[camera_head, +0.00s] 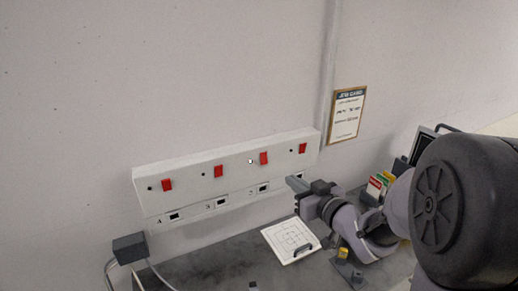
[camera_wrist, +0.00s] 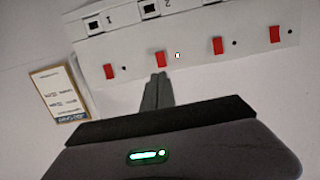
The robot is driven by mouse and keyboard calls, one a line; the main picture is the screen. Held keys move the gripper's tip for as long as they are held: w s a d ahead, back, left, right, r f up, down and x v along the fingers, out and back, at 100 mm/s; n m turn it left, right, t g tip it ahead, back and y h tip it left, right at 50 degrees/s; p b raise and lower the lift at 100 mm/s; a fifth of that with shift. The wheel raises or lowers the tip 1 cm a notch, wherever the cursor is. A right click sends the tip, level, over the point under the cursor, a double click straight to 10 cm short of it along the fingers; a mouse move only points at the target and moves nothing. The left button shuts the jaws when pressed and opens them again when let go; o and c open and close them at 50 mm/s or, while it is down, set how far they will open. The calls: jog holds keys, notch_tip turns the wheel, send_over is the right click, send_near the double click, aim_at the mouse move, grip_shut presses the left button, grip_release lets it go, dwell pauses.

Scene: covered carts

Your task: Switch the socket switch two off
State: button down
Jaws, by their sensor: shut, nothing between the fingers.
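A white wall panel (camera_head: 190,192) carries a row of red rocker switches. The third switch from the left (camera_head: 264,158) has a lit white lamp on its left. In the wrist view, where the panel appears turned round, this switch (camera_wrist: 161,59) is second from the left, its lamp lit on its right. The label 2 (camera_wrist: 168,5) stands near its socket (camera_wrist: 150,9). The other lamps look dark. My gripper (camera_head: 291,181) is shut and empty, in front of the panel. In the wrist view its fingertips (camera_wrist: 159,76) lie just below the lit switch; contact cannot be told.
Neighbouring switches (camera_head: 219,171) and (camera_head: 302,148) flank the lit one. A framed notice (camera_head: 346,114) hangs to the right. A clipboard (camera_head: 290,240) lies on the dark counter (camera_head: 215,265) below. A grey box (camera_head: 129,248) with a cable is at lower left.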

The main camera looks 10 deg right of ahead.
aim_at(264, 161)
jog(key=b+x, duration=0.1)
jog(key=x, duration=1.2)
jog(key=shift+w+a+f, duration=0.15)
jog(key=shift+w, duration=0.1)
